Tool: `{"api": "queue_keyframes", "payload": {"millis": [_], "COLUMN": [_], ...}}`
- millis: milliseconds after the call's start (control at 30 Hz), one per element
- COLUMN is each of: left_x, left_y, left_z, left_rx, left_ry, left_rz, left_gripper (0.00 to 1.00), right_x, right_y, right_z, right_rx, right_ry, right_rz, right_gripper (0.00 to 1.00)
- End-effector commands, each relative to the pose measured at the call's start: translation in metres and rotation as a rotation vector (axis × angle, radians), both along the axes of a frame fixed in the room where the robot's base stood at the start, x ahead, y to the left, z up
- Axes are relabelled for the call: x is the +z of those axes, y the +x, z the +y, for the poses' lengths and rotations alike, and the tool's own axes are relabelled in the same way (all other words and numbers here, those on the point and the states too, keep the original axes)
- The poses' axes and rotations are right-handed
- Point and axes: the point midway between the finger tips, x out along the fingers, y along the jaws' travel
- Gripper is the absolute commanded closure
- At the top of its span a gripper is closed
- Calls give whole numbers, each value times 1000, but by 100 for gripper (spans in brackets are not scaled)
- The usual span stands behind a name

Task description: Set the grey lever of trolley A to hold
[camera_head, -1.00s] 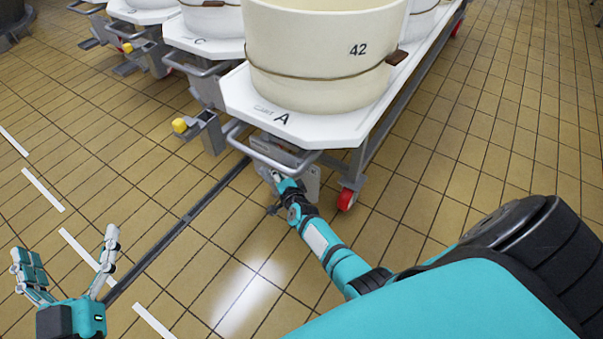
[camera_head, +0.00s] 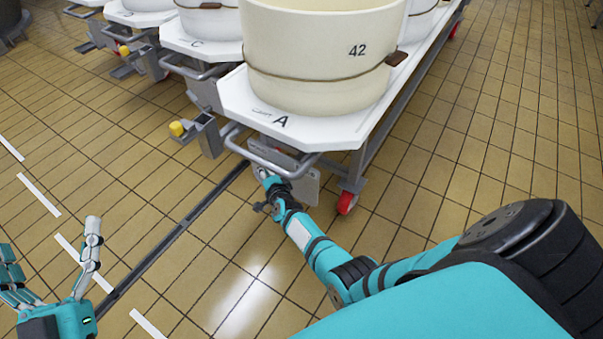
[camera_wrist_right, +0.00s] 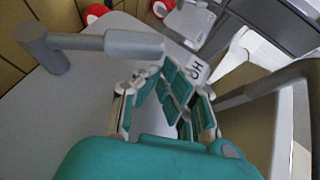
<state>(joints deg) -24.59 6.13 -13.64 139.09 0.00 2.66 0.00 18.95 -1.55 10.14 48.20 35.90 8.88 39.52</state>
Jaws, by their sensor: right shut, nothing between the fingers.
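Trolley A (camera_head: 300,133) has a white top marked A and carries a cream vat numbered 42 (camera_head: 320,55). Below its front handle is a grey plate (camera_head: 305,185). In the right wrist view the grey lever (camera_wrist_right: 135,43) points sideways from its round pivot, over the grey plate (camera_wrist_right: 65,110). My right gripper (camera_wrist_right: 168,82) is shut and empty, just below and right of the lever's end. A white label reading "HO" (camera_wrist_right: 197,69) is partly hidden behind its fingers. In the head view the right gripper (camera_head: 266,178) is at the plate. My left gripper (camera_head: 48,238) is open and empty, lower left.
Trolley A's tubular front handle (camera_head: 265,158) hangs over the plate, close to my right gripper. A red wheel (camera_head: 347,202) stands right of it. Trolley C (camera_head: 200,42) and a yellow knob (camera_head: 177,128) are to the left. The tiled floor in front is clear.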

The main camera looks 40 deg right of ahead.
Motion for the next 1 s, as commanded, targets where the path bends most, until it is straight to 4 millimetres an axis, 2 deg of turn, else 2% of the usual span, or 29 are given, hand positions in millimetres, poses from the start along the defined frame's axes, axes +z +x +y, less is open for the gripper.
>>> {"api": "queue_keyframes", "payload": {"millis": [533,1000], "left_x": [0,0], "left_y": [0,0], "left_z": [0,0], "left_rx": [0,0], "left_ry": [0,0], "left_rz": [-1,-1], "left_gripper": [0,0], "right_x": [1,17], "right_y": [-5,-60], "right_z": [3,15], "right_rx": [0,-1], "right_ry": [3,2], "right_rz": [-1,0], "right_gripper": [100,100]}}
